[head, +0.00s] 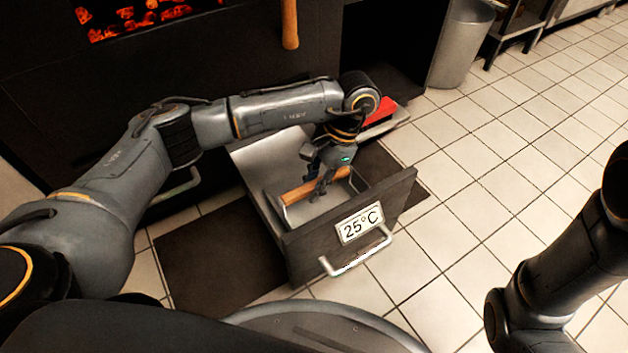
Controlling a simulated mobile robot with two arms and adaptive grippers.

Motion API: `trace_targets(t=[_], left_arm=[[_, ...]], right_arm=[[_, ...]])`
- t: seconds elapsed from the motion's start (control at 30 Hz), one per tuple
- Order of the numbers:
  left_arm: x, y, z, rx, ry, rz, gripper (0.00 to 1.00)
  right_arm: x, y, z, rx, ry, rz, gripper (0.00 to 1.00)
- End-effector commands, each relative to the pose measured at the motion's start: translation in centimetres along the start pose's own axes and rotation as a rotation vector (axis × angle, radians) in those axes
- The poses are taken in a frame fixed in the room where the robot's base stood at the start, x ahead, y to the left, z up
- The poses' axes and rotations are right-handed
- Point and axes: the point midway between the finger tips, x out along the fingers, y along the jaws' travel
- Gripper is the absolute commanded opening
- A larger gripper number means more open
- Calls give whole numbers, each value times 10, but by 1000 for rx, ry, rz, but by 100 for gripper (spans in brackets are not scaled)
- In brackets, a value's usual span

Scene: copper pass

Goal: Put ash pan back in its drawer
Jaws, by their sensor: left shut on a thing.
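The ash pan (301,212) is a light grey metal pan with an orange-brown wooden handle bar (300,191) across it. It is inside the open drawer (299,253), low between the drawer's walls; whether it rests on the drawer's floor I cannot tell. My left gripper (319,190) points down and is shut on the handle of the ash pan, hiding part of the handle and pan. The drawer has a dark front with a "25°C" label and a pale bar handle (358,254). My right arm is at the right edge, with its gripper out of view.
Glowing coals (140,14) show in the dark oven at the top left, with a wooden handle (290,25) hanging beside it. A red object (380,111) lies behind the drawer. A grey bin (461,43) stands at the back. Tiled floor to the right is clear.

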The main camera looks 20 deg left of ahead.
Motion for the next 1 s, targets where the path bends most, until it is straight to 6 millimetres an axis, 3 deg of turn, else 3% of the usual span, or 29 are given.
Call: trace_targets(t=[0.2,1.0], left_arm=[[16,0,-7,0,1,1,0],[23,0,-10,0,0,0,0]], right_arm=[[-10,-2,-4,0,0,0,40],[-16,-3,-6,0,0,0,40]])
